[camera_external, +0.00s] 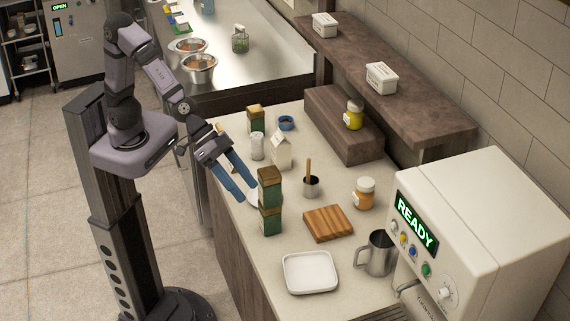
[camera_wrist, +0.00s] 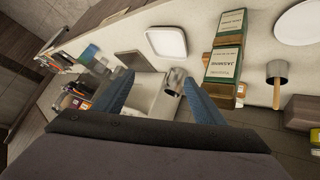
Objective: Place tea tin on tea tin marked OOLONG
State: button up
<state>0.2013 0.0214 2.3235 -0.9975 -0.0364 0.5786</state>
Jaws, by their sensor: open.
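Two green tea tins with brown lids are stacked upright on the counter, an upper tin (camera_external: 269,186) on a lower tin (camera_external: 270,219). In the wrist view one tin (camera_wrist: 222,65) reads JASMINE; the other tin's label (camera_wrist: 231,24) is too small to read surely. A third similar tin (camera_external: 256,121) stands farther back, its label unreadable. My gripper (camera_external: 248,190) is open and empty, its blue fingers just left of the stack in the outside view. It also shows in the wrist view (camera_wrist: 160,96), with the tins beyond the right finger.
A milk carton (camera_external: 281,152), a shaker (camera_external: 257,147) and a small cup with a wooden handle (camera_external: 311,187) stand nearby. A wooden board (camera_external: 328,224), white tray (camera_external: 310,273) and steel mug (camera_external: 379,255) lie to the right.

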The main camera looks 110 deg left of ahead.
jog(key=s+a+f+m+g, duration=0.1)
jog(key=s+a+f+g, duration=0.2)
jog(key=s, duration=0.5)
jog(key=s+a+f+g+y, duration=0.1)
jog(key=s+a+f+g, duration=0.1)
jog(key=s, duration=0.6)
jog(key=s+a+f+m+g, duration=0.1)
jog(key=s+a+f+g, duration=0.2)
jog(key=s, duration=0.5)
jog(key=shift+a+f+m+g, duration=0.3)
jog(key=shift+f+g, duration=0.3)
jog(key=shift+f, duration=0.1)
jog(key=shift+w+f+b, duration=0.1)
jog(key=shift+f+b, duration=0.3)
